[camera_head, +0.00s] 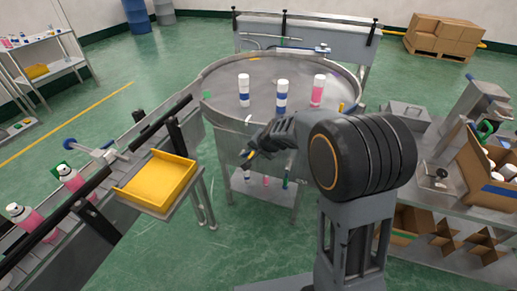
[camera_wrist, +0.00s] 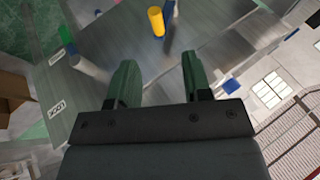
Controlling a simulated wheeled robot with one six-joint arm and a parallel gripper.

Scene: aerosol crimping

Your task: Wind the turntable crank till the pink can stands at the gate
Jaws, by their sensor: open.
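The round grey turntable (camera_head: 215,98) stands in the middle of the head view. The pink can (camera_head: 318,92), with a white top, stands upright at its right side. Two white cans with blue bands, one at the left (camera_head: 244,90) and one in the middle (camera_head: 282,97), stand beside it. My gripper (camera_head: 252,153) is low at the turntable's front, partly hidden by my arm. In the wrist view my gripper (camera_wrist: 157,68) is open and empty. A yellow upright cylinder (camera_wrist: 156,21), apparently the crank's handle, lies beyond the fingertips. I cannot clearly pick out the gate.
A conveyor with pink cans (camera_head: 70,178) and a yellow tray (camera_head: 155,182) stand at the left. A bench with a cardboard box (camera_head: 487,165) is at the right. A grey bench (camera_head: 300,38) stands behind the turntable. Green floor is open at the back left.

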